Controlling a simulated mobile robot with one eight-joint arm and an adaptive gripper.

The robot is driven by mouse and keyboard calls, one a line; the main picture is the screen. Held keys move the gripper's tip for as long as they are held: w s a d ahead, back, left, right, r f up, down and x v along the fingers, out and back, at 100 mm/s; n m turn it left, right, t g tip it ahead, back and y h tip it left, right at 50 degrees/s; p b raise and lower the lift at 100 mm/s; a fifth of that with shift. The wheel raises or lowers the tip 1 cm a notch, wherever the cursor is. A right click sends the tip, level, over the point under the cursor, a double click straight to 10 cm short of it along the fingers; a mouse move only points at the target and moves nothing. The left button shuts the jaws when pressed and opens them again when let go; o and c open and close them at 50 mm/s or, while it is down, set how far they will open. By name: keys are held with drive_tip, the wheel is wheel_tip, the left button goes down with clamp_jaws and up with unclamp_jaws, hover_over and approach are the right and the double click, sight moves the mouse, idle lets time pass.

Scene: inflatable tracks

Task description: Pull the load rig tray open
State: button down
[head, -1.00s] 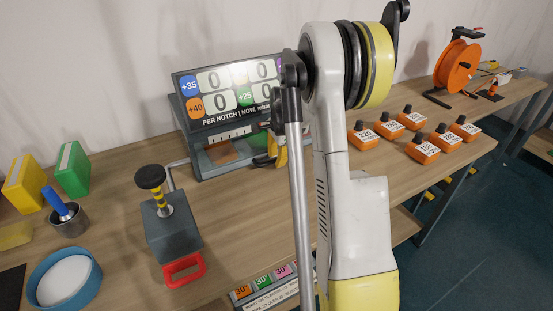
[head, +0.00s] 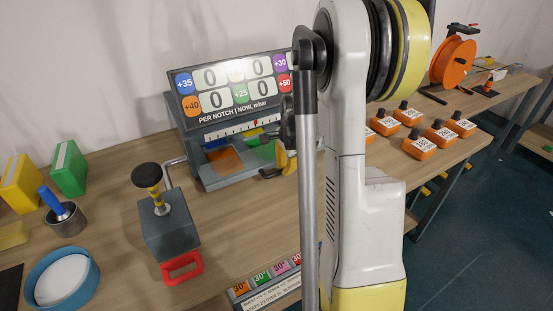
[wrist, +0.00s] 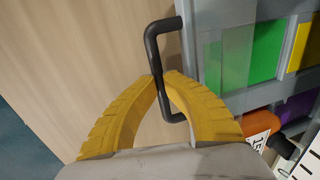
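The load rig (head: 226,103) stands on the bench against the wall, its counter panel above a grey tray (head: 208,182). The tray sticks out at the front, showing orange and green panels. Its black bar handle (head: 270,174) is at the front right. In the wrist view the handle (wrist: 153,48) runs between the yellow fingertips of my gripper (wrist: 162,77), which are closed together on it. The tray's grey edge (wrist: 188,50) is just right of the handle. In the head view my arm hides part of the rig, and my gripper (head: 283,160) is partly visible.
A grey block with a black knob and red handle (head: 182,268) stands left of the tray. Several orange weights (head: 422,147) and an orange reel (head: 453,62) are to the right. Bare bench lies in front of the tray.

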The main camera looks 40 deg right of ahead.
drive_tip(key=s+a, duration=0.3)
drive_tip(key=s, duration=0.9)
drive_tip(key=s+a, duration=0.3)
drive_tip(key=s, duration=1)
drive_tip(key=shift+p, duration=0.35)
drive_tip(key=c, duration=1.4)
unclamp_jaws()
